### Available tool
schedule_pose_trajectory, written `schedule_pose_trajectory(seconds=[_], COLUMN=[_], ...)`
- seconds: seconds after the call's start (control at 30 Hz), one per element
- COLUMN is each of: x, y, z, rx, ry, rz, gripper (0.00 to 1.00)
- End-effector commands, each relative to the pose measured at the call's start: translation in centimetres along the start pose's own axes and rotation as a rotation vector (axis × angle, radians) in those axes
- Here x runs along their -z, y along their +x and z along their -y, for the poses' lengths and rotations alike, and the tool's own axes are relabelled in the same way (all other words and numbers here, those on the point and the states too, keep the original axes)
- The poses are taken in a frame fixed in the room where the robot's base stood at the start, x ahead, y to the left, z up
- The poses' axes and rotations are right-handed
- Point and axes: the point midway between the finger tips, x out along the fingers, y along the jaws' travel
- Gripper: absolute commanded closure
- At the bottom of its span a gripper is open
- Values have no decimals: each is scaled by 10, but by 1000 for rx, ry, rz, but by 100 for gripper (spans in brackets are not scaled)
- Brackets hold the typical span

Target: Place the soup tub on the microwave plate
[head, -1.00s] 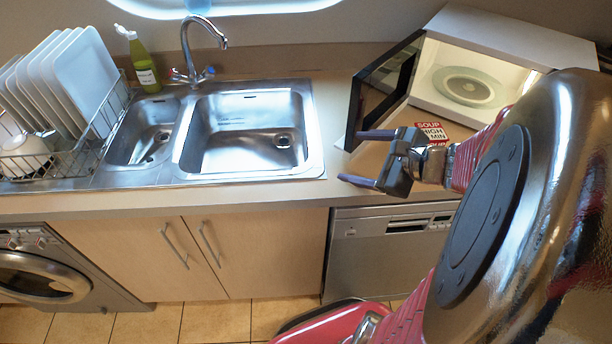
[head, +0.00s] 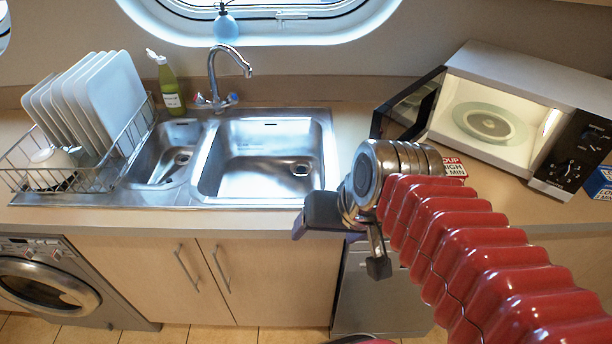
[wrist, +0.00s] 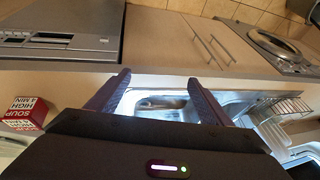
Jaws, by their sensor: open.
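The soup tub (head: 453,167) is red and white with printed lettering. It stands on the counter in front of the open microwave, partly hidden by my arm in the head view. It also shows at the left edge of the wrist view (wrist: 22,112). The microwave plate (head: 466,113) is a round glass disc inside the lit microwave, with a dark ring at its centre and nothing on it. My gripper (head: 325,232) is in front of the counter's edge, left of the tub and apart from it. In the wrist view its jaws (wrist: 157,77) are open and empty.
The microwave (head: 541,75) has its dark door (head: 412,105) swung open to the left. A blue box (head: 602,182) stands at the right edge. The sink (head: 265,160) and a dish rack with white plates (head: 110,95) lie left. Bare counter lies between sink and microwave.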

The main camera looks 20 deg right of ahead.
Motion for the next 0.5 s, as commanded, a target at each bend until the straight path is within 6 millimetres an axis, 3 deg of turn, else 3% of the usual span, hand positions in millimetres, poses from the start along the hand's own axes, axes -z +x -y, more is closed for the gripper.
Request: schedule_pose_trajectory(seconds=[0.2,0.5], x=[3,4], y=[-21,-24], z=[3,2], rx=[-79,-94], ry=[-272,-311], rz=[-77,-89], gripper=[27,27])
